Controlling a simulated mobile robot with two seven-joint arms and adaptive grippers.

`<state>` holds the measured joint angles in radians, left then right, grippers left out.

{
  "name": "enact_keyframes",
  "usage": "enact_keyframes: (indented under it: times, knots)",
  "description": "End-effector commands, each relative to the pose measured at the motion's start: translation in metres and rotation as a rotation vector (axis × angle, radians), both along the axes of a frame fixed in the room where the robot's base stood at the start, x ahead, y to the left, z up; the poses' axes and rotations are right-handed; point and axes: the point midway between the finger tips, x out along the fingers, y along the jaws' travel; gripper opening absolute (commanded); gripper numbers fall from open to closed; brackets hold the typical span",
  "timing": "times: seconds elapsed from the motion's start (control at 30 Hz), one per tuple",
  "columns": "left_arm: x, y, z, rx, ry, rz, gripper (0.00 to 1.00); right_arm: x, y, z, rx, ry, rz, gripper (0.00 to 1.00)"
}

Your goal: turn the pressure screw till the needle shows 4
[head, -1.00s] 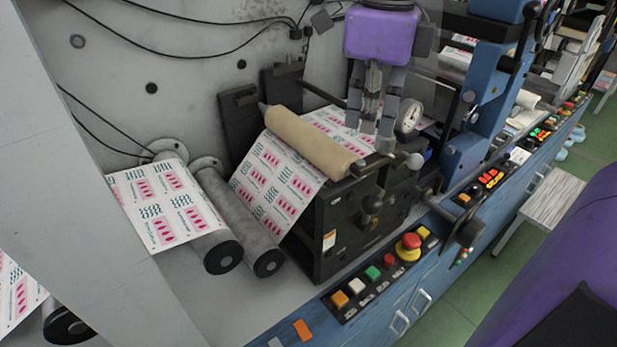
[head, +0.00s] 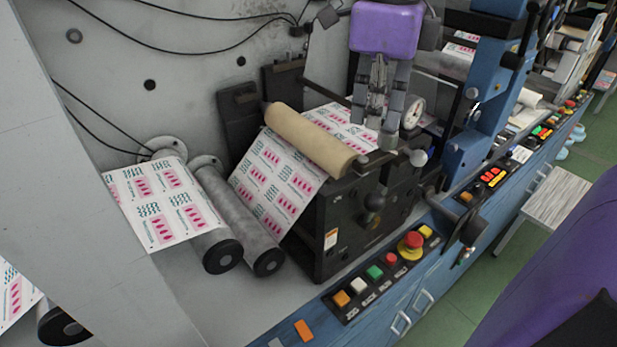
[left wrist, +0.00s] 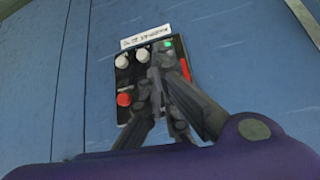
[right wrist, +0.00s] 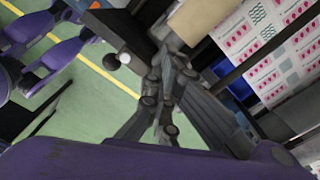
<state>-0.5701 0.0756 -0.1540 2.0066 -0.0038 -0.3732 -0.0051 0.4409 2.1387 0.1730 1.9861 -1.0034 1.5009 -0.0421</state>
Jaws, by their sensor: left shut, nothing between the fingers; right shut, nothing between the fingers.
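The pressure gauge (head: 416,108) has a white round face and stands beside my right gripper (head: 383,135) in the head view. A finger covers part of the dial, and the needle is too small to read. My right gripper is shut and empty, pointing down above the dark roller stand (head: 345,225). A pale ball knob (head: 418,158) is just right of and below the fingertips; I cannot tell whether it belongs to the pressure screw. The right wrist view shows the shut fingers (right wrist: 165,62) too. My left gripper (left wrist: 156,72) is shut and empty in the left wrist view.
A tan roller (head: 308,140) carries the printed web (head: 270,185) left of my right gripper. A button strip (head: 385,272) with a red mushroom button (head: 410,243) runs along the front. A small button panel (left wrist: 125,88) lies behind my left fingers.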

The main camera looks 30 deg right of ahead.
Motion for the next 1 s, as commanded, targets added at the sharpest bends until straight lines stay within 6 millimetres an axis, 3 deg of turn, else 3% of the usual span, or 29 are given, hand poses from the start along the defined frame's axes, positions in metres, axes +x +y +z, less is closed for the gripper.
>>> enact_keyframes:
  times: [0.03,0.47,1.0]
  knots:
    - [0.0,0.0,-0.001,0.0,0.001,0.0,0.0,-0.005,-0.003,-0.009,-0.004,0.028,-0.002,0.0]
    - [0.013,-0.002,0.004,-0.002,-0.023,-0.005,0.0,-0.004,-0.005,-0.006,-0.007,0.023,-0.002,0.0]
    - [-0.004,-0.001,-0.013,-0.001,0.01,-0.002,0.0,0.006,-0.002,-0.003,-0.008,0.015,-0.003,0.0]
